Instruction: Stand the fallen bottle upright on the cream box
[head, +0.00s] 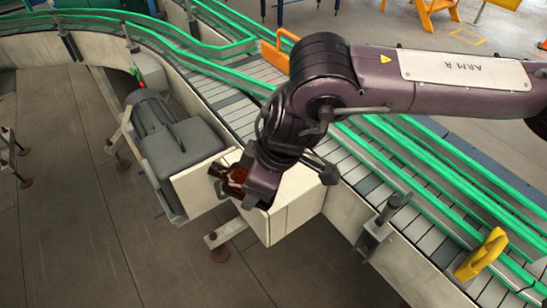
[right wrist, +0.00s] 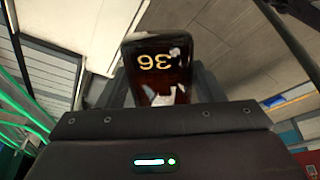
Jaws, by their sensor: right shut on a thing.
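The amber bottle (head: 231,176) is dark red-brown and is held in my right gripper (head: 250,185). It sticks out to the left of the gripper in the head view, and the rest of it is hidden. The cream box (head: 297,208) is directly below and beside the gripper, at the conveyor's near side. I cannot tell whether the bottle touches the box, or its exact tilt. My left gripper is not in view.
The conveyor (head: 228,103) with green rails runs diagonally behind the box. A grey motor (head: 160,125) stands left of it. An orange bracket (head: 279,50), a yellow bracket (head: 482,254) and a grey sensor post (head: 385,215) line the conveyor. Open floor lies at the lower left.

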